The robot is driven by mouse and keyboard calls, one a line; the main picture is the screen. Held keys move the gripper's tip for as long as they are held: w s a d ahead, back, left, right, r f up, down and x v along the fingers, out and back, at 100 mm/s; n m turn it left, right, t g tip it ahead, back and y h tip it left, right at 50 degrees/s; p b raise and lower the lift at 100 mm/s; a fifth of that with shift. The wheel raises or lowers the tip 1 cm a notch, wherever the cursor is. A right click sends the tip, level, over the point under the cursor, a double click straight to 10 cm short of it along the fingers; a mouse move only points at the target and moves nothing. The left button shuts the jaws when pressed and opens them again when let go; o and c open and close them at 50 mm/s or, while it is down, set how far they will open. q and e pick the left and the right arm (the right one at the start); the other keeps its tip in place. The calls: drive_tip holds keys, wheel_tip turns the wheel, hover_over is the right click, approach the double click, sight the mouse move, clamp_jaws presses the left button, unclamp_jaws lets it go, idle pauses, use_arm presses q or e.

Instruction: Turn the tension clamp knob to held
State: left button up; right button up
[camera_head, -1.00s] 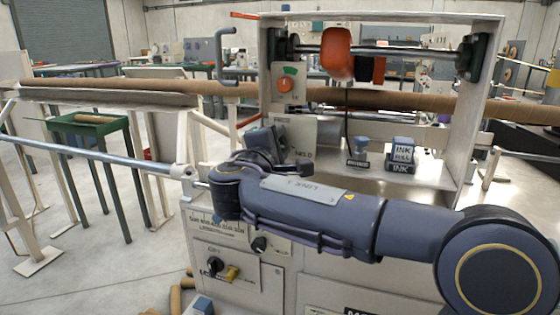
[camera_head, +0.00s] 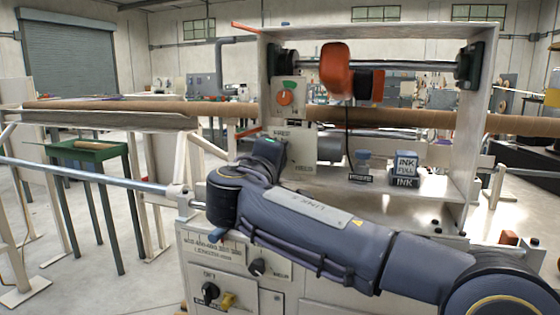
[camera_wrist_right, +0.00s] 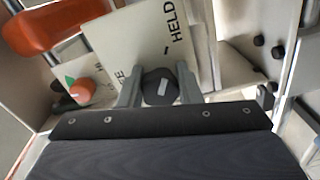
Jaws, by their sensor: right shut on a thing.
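The tension clamp knob (camera_wrist_right: 158,87) is black with a short white mark on its face, seen in the right wrist view. It sits on a pale label plate (camera_wrist_right: 150,45) with the word HELD beside a short dark dash; a second word is partly hidden by a finger. My right gripper (camera_wrist_right: 160,90) has one finger on each side of the knob and is shut on it. In the head view the plate (camera_head: 300,155) shows, but my right wrist hides the knob. Which word the mark points at is unclear. My left gripper is not in view.
An orange knob on a green dial (camera_head: 285,98) sits just above the plate. An orange-red part (camera_head: 337,70) hangs from the upper bar. A long brown tube (camera_head: 150,107) crosses the machine. An ink bottle (camera_head: 405,168) stands on the shelf. More knobs (camera_head: 257,267) are below my forearm.

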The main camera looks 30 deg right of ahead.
drive_tip(key=shift+f, duration=0.1)
drive_tip(key=o, duration=1)
drive_tip(key=shift+a, duration=0.1)
drive_tip(key=p+v, duration=0.1)
drive_tip(key=v, duration=0.6)
drive_tip(key=shift+s+a, duration=0.2)
drive_tip(key=shift+s, duration=0.1)
